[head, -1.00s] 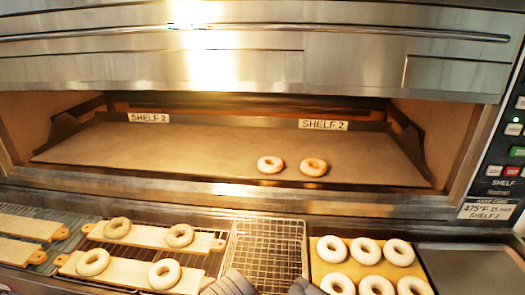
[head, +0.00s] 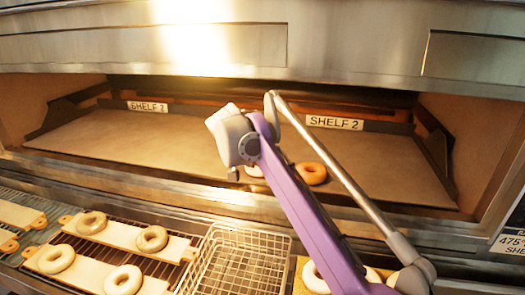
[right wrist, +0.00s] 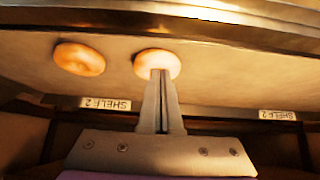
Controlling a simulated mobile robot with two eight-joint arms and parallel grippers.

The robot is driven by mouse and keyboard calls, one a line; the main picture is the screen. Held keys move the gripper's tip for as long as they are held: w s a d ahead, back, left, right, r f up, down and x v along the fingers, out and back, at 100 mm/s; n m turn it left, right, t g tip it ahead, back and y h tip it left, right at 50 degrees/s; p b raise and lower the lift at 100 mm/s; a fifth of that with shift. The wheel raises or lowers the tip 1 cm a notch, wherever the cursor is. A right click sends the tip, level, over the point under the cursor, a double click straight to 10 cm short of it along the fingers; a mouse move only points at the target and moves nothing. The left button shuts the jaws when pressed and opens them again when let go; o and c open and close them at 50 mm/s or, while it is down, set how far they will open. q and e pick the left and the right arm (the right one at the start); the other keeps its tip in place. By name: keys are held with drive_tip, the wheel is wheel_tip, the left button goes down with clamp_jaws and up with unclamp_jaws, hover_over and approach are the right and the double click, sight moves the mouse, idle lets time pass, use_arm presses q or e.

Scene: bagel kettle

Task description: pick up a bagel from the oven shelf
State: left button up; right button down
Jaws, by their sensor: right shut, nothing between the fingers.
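Two bagels rest on the oven shelf (head: 380,165). The right bagel (head: 311,173) is in plain view; the left bagel (head: 254,171) is mostly hidden behind my right arm. My right gripper (right wrist: 159,74) is shut and empty. In the right wrist view, which is upside down, its fingertips overlap the near-centre bagel (right wrist: 157,62); I cannot tell whether they touch it. The other bagel (right wrist: 79,58) lies to the left there, apart from the fingers. In the head view the right hand (head: 236,145) is at the oven opening. My left gripper is not in view.
The oven door edge (head: 250,65) runs above the opening. Below the oven are a wire basket (head: 235,260), boards with bagels (head: 120,235) at left, and a tray of pale bagels (head: 315,277) partly hidden by my arm. The shelf's left side is bare.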

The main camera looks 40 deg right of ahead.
drive_tip(key=w+d+p, duration=0.4)
drive_tip(key=w+d, duration=0.7)
drive_tip(key=d, duration=0.3)
drive_tip(key=f+b, duration=0.1)
drive_tip(key=f, duration=0.3)
drive_tip(key=shift+w+a+f+b, duration=0.1)
drive_tip(key=shift+a+f+b, duration=0.15)
drive_tip(key=shift+b, duration=0.1)
drive_tip(key=shift+s+a+f, duration=0.15)
drive_tip(key=shift+s+f, duration=0.2)
drive_tip(key=shift+s, duration=0.3)
drive_tip(key=shift+s+a+r, duration=0.1)
drive_tip(key=shift+s+a, duration=0.05)
drive_tip(key=shift+s, duration=0.05)
drive_tip(key=shift+w+a, duration=0.15)
drive_tip(key=shift+w, duration=0.2)
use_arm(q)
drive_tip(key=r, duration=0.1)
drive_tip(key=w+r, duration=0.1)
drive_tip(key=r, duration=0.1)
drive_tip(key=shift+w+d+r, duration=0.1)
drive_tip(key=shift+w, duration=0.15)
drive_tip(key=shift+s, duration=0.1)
use_arm(e)
drive_tip(key=shift+s, duration=0.2)
